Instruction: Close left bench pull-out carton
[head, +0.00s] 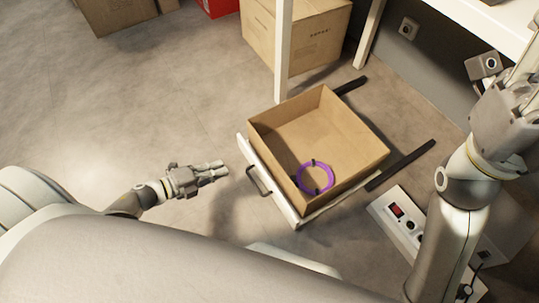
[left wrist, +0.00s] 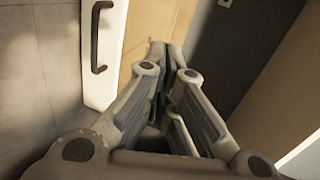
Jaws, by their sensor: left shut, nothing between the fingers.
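The pull-out carton (head: 350,125) is an open-topped brown box with a white front panel (head: 268,181) and a dark handle (head: 258,181). It is pulled out between two dark rails, with a purple ring-shaped coil (head: 315,177) inside. My left gripper (head: 225,168) is shut and empty, left of the handle and apart from it in the head view. In the left wrist view the gripper's fingers (left wrist: 172,55) are together, with the handle (left wrist: 100,38) on the white panel (left wrist: 124,40) to their left. My right gripper (head: 520,75) is at the upper right; its fingertips are cut off or unclear.
A dark rail (head: 400,165) lies right of the carton. A white table leg (head: 284,50) stands just behind it. Closed cartons (head: 300,38) and a red box (head: 217,7) are at the back. The floor at left is clear.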

